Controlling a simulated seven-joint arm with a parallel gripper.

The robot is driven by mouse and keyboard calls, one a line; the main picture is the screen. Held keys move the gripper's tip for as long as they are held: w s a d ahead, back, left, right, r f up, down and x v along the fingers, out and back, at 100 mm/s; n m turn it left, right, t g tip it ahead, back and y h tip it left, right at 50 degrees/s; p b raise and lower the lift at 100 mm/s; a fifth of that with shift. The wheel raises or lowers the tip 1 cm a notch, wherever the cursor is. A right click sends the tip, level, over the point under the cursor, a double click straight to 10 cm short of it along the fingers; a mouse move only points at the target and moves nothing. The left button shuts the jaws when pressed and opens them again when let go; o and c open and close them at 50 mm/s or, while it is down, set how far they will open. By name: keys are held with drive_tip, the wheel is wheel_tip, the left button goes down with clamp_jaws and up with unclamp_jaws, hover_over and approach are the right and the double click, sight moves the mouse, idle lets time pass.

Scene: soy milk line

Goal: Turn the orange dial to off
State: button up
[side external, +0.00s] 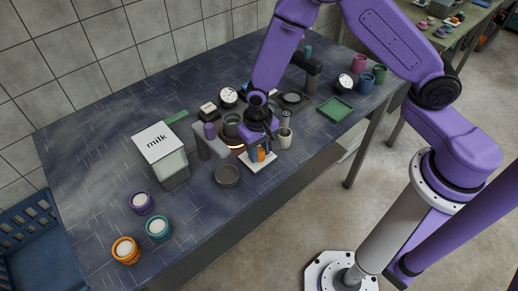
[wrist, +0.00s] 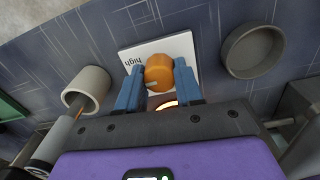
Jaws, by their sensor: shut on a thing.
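The orange dial (wrist: 158,72) sits on a white panel (wrist: 178,46) with the word "high" at its left in the wrist view. My gripper (wrist: 159,82) has its two blue fingers on either side of the dial and is shut on it. In the side external view my gripper (side external: 260,155) is low over the white panel (side external: 260,163), and a little of the orange dial (side external: 261,155) shows between the fingers. A glowing orange ring (wrist: 165,104) is partly hidden behind my gripper. The panel's other labels are not visible.
A grey round dish (side external: 227,175) and a light cup (side external: 285,138) stand close on either side of the panel. The milk box (side external: 160,155), several small jars and a blue crate (side external: 38,245) are to the left. A green tray (side external: 335,109) is at the right.

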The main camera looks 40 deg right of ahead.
drive_tip(key=n, duration=0.4)
drive_tip(key=shift+n, duration=0.3)
drive_tip(key=n, duration=0.4)
drive_tip(key=shift+n, duration=0.3)
drive_tip(key=n, duration=0.4)
drive_tip(key=shift+n, duration=1.9)
drive_tip(key=o, duration=1)
drive_tip(key=shift+o, duration=0.2)
